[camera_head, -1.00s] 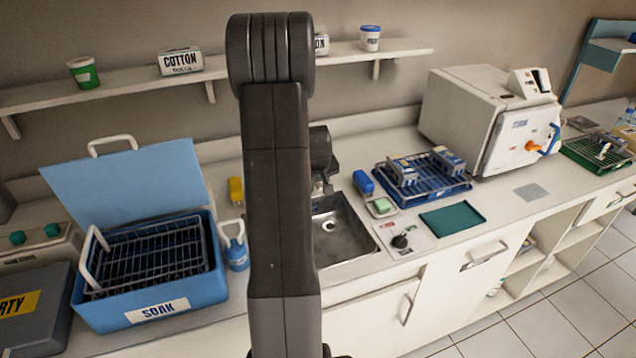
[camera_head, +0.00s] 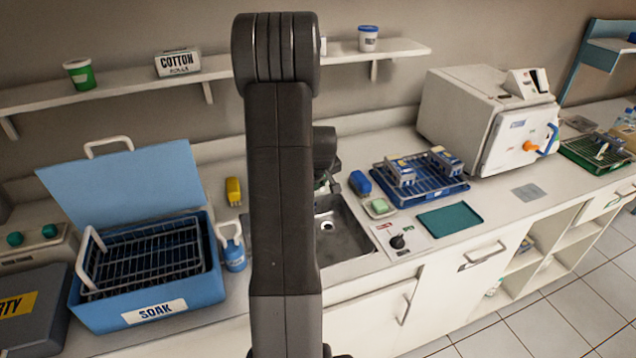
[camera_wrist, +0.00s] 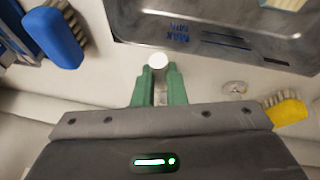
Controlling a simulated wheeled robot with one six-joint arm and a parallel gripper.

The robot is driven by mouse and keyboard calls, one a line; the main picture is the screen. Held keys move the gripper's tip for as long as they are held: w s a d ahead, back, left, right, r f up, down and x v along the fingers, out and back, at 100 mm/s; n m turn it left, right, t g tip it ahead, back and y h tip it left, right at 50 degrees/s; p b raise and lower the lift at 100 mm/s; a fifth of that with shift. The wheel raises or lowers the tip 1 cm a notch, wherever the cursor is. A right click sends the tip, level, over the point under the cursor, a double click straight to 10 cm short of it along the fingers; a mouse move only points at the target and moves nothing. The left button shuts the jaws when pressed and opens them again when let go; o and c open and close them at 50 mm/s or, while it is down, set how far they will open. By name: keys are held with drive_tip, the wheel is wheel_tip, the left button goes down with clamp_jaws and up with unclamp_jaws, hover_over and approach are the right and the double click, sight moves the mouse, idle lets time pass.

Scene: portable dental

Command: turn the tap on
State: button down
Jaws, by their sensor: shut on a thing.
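The tap shows in the wrist view as a pale round-topped piece (camera_wrist: 158,61) behind the sink. The green fingers of my gripper (camera_wrist: 158,84) are shut on it from both sides. The fingers hide most of the tap's body, and I cannot see its spout clearly. The metal sink (camera_head: 341,238) lies just beyond the tap and fills the top of the wrist view (camera_wrist: 215,38). In the head view my arm covers the tap and most of my gripper. No running water is visible.
A blue brush (camera_head: 360,183) and green soap (camera_head: 380,206) lie right of the sink. A blue soak box (camera_head: 147,299) is further left. A blue rack (camera_head: 430,190) stands right.

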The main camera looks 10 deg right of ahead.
drive_tip(key=shift+w+d+n+g+y+b, duration=0.25)
drive_tip(key=shift+w+d+n+y+b, duration=0.4)
drive_tip(key=shift+w+d+n+b, duration=0.65)
drive_tip(key=shift+w+d+n+g+y+b, duration=0.2)
drive_tip(key=shift+w+d+n+y+b, duration=0.6)
drive_tip(key=shift+n+b, duration=0.95)
drive_tip(key=shift+w+d+n+g+y+b, duration=0.25)
drive_tip(key=shift+w+d+n+y+b, duration=0.4)
drive_tip(key=shift+d+n+b, duration=0.9)
drive_tip(key=shift+a+r+n+p, duration=0.1)
drive_tip(key=shift+a+n+p, duration=0.25)
drive_tip(key=shift+n, duration=0.05)
drive_tip(key=c, duration=1.5)
unclamp_jaws()
drive_tip(key=shift+w, duration=0.1)
drive_tip(key=v, duration=1.3)
drive_tip(key=shift+s+r+b, duration=0.2)
drive_tip(key=shift+r+b, duration=0.15)
drive_tip(key=shift+b, duration=0.05)
drive_tip(key=shift+f, duration=0.1)
